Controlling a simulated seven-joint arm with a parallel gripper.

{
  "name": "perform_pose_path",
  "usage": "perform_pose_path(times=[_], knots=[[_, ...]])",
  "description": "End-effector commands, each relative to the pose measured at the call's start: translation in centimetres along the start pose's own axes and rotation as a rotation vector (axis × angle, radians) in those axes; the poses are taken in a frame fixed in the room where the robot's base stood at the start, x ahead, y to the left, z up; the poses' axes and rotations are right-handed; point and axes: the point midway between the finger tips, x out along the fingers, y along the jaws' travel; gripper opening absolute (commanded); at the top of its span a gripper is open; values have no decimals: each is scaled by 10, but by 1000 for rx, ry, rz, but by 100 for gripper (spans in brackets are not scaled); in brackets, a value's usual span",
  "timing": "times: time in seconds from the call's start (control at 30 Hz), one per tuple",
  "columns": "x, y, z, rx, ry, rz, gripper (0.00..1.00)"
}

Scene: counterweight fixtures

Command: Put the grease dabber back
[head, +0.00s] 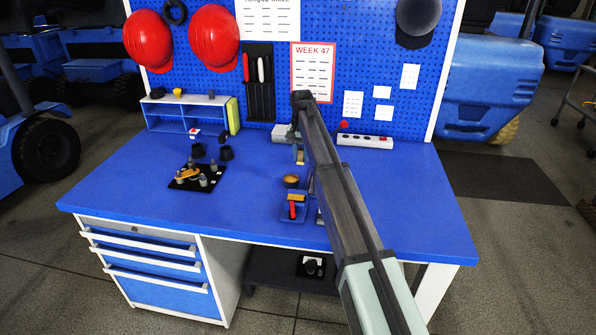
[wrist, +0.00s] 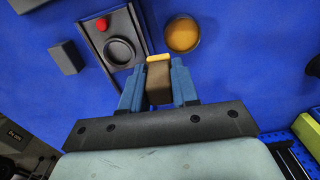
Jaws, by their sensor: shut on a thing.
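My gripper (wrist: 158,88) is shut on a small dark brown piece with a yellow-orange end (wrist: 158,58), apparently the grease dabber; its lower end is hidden. In the head view my gripper (head: 299,150) hangs over the back middle of the bench, with a bit of the held piece (head: 300,157) showing. A round amber-filled pot (wrist: 182,35) is just past the fingertips; it also shows in the head view (head: 291,181). Beside it in the wrist view is a dark plate (wrist: 101,33) with a black-rimmed round recess (wrist: 119,50) and a red knob (wrist: 102,24).
A dark block (wrist: 67,57) lies beside the plate. A black tray of small parts (head: 197,178) and black cups (head: 226,153) stand left. A power strip (head: 364,141) lies at the back.

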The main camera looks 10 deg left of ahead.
Motion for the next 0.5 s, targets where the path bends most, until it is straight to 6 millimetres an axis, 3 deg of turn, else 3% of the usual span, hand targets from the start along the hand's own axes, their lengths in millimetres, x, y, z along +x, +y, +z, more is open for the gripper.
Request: perform_pose_path(times=[0.03,0.2,0.33,0.5], knots=[[1,-7,-30,2,-1,0,0],[3,-23,-78,-12,-1,0,0],[1,-33,-98,-29,0,0,0],[1,-37,-108,-58,0,0,0]])
